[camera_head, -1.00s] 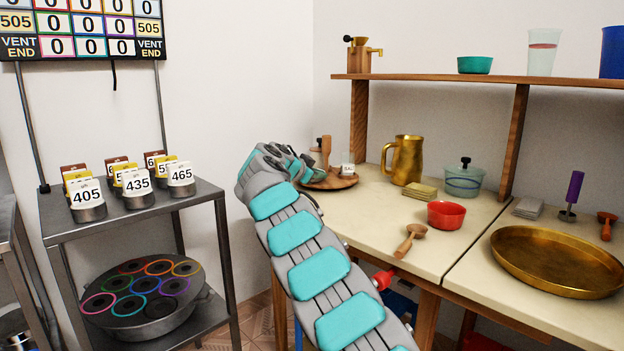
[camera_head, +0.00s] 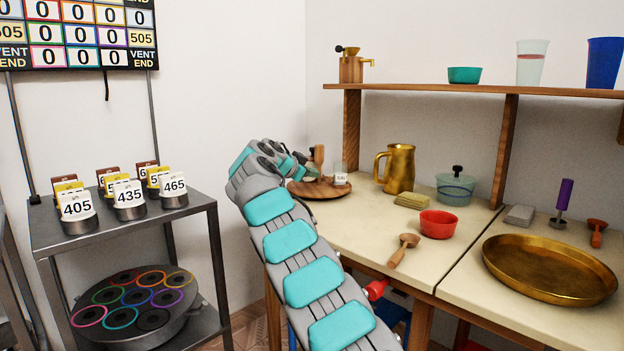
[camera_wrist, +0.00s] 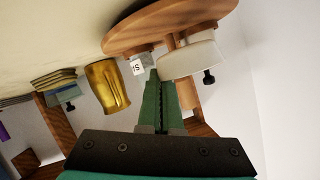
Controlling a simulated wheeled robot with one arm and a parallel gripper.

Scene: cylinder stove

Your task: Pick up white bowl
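The white bowl (camera_wrist: 195,60) shows close up in the wrist view, right of my fingertips and in front of the round wooden tray (camera_wrist: 130,35). My gripper (camera_wrist: 160,80) has its green fingers close together, with the bowl's left edge at their tips; they look shut on its rim. Whether the bowl touches the tray cannot be told. In the head view, my gripper (camera_head: 302,167) is over the left part of the tray (camera_head: 325,192), and I cannot make out the bowl there.
A small labelled cup (camera_head: 340,176) and an upright wooden piece (camera_head: 318,157) stand on the tray. A gold jug (camera_head: 399,168), a red bowl (camera_head: 437,224) and a lidded teal pot (camera_head: 456,190) stand to the right. A shelf (camera_head: 430,88) runs above.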

